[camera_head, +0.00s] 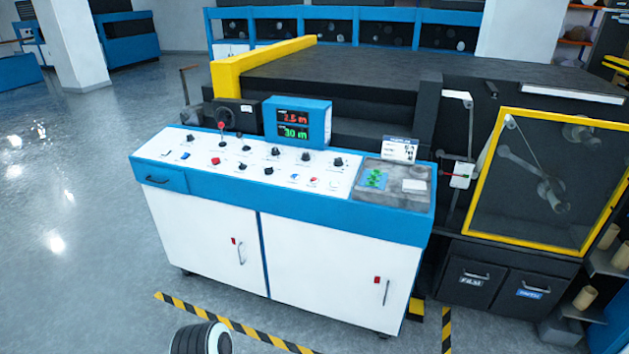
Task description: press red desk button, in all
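The control desk (210,212) is a white and blue cabinet with a sloped white panel on top. A small square red button (215,161) sits left of the middle of the panel. Another small red control (313,182) sits near the panel's front right, beside a small blue one (295,177). A red round knob (221,125) stands up at the panel's back edge. The frame does not show which red control is the named button. Neither of my grippers is in view, and nothing touches the panel.
A blue display box (297,121) with red and green digits stands behind the panel. A grey tray (393,197) is at its right end. The dark machine and yellow-framed guard (553,237) block the back and right. Open floor (75,225) lies left.

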